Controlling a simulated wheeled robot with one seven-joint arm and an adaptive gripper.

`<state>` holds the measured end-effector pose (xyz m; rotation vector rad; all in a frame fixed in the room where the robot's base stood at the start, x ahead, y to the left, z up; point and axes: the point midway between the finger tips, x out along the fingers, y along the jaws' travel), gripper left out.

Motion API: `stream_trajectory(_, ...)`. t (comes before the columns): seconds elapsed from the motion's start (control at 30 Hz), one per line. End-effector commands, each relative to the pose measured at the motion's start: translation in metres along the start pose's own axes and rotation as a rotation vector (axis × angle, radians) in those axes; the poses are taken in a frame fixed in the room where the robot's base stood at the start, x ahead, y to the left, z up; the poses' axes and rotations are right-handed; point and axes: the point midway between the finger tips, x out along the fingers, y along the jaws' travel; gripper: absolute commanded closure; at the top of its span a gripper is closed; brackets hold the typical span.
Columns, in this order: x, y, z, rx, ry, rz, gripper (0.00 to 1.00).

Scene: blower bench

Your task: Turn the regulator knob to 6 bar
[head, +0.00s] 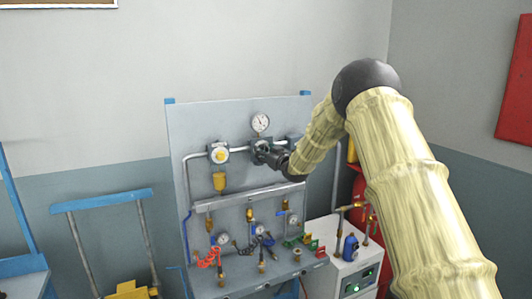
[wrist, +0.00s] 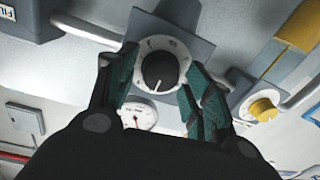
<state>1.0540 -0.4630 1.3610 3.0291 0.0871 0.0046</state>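The regulator knob (wrist: 160,70) is black with a white pointer line, on a pale round dial with marks too small to read. In the wrist view the line points down and slightly left. My gripper (wrist: 162,78) is open, one dark green-padded finger on each side of the knob, with gaps showing between pads and knob. In the head view my gripper (head: 262,153) is at the panel, just below a round white gauge (head: 261,123), and hides the knob. The gauge is partly covered by my gripper in the wrist view (wrist: 138,115); its reading is too small to tell.
A yellow knob (head: 220,155) on a neighbouring unit sits left of my gripper on the grey panel (head: 215,120); it also shows in the wrist view (wrist: 262,108). Pipes run beside both units. Hoses and brass fittings fill the lower panel. A white box (head: 345,265) stands at lower right.

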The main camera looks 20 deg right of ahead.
Motion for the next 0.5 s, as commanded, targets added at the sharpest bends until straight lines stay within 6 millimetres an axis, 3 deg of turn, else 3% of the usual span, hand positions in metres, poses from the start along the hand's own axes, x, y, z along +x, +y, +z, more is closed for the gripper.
stream_trajectory(0.03,-0.0001,0.0,-0.0001,0.0,0.0,0.0,0.65)
stream_trajectory(0.17,-0.0001,0.0002,-0.0001,0.0,0.0,0.0,0.88)
stream_trajectory(0.5,-0.0003,0.001,0.001,0.037,0.003,0.002,0.88)
